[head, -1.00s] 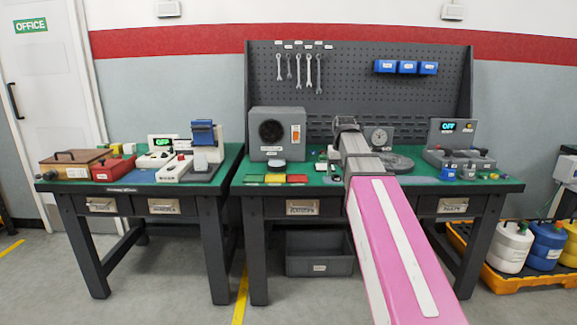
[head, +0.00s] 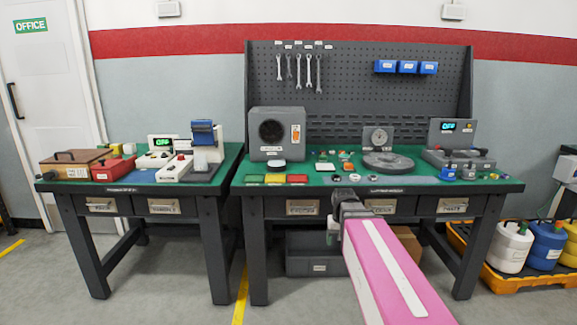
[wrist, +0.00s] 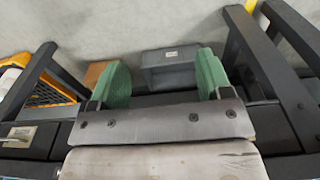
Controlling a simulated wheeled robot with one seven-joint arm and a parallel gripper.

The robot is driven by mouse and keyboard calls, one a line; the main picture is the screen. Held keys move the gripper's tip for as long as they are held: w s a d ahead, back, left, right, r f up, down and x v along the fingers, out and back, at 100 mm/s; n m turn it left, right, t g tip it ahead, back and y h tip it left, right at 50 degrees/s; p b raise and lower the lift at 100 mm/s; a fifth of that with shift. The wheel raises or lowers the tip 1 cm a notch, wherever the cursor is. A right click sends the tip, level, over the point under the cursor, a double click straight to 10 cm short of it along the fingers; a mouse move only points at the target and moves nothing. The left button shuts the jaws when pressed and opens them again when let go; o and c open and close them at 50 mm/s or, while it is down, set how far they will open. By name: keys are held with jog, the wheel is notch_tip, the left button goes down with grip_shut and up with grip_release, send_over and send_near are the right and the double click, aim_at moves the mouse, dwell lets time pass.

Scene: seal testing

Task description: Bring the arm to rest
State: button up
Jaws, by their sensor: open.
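My gripper shows in the wrist view (wrist: 162,84) with its two green finger pads wide apart and nothing between them. In the head view my pink arm reaches in from the lower right, and its dark end is in front of the right bench's front edge, below the bench top. The fingers are mostly hidden there; a bit of green shows beside the wrist. The right bench (head: 225,190) has a green top with small parts, a round grey plate (head: 387,163) and a dial gauge behind it.
A grey bin (head: 303,262) stands on the floor under the bench, also in the wrist view (wrist: 170,72). A cardboard box (head: 407,241) is beside it. A left bench (head: 130,187) holds boxes and devices. Jugs stand in a yellow tray (head: 487,276) at right.

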jog(key=s+f, duration=1)
jog(key=f, duration=0.2)
jog(key=shift+g, duration=0.4)
